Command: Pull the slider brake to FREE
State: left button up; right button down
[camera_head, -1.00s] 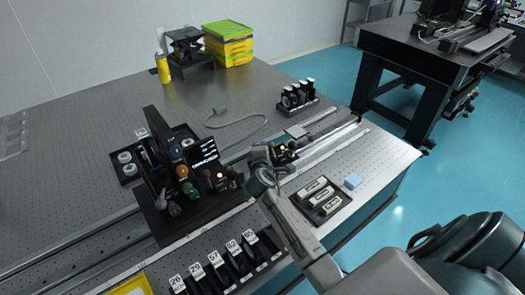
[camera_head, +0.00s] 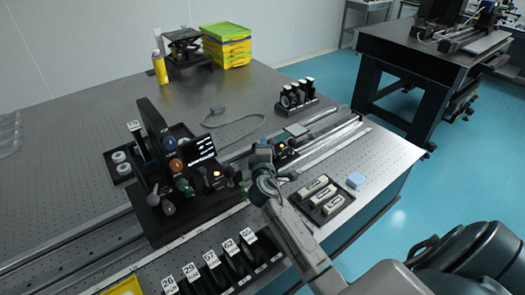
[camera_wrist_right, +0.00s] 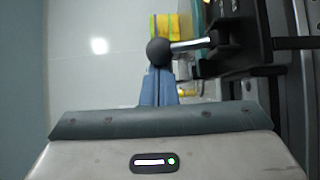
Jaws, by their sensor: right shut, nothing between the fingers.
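The brake lever shows in the right wrist view as a black ball knob (camera_wrist_right: 159,51) on a short bright metal rod (camera_wrist_right: 188,44). The rod runs right into a black block (camera_wrist_right: 238,40), the slider's body. My right gripper (camera_wrist_right: 160,72) is shut and empty, its blue-grey fingers together. Their tips are at the knob; I cannot tell if they touch it. In the head view my right gripper (camera_head: 261,154) is beside the slider (camera_head: 284,151) on the rail and hides part of it. The knob and any FREE marking cannot be made out there. My left gripper is out of view.
A black optics station (camera_head: 170,165) stands left on the rail. Numbered slots (camera_head: 215,265) line the front. A rack of lenses (camera_head: 296,96) stands behind the rail.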

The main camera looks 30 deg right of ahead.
jog(key=shift+s+f, duration=0.1)
jog(key=shift+s, duration=0.1)
jog(key=shift+s+r, duration=0.2)
jog(key=shift+s, duration=0.25)
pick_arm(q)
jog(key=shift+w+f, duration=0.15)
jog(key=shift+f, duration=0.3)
pick_arm(e)
jog(key=shift+s+d, duration=0.2)
jog(key=shift+s, duration=0.65)
pick_arm(q)
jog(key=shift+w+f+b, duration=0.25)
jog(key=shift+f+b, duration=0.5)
jog(key=shift+b, duration=0.25)
pick_arm(e)
jog(key=v, duration=0.7)
jog(key=shift+s+a, duration=0.2)
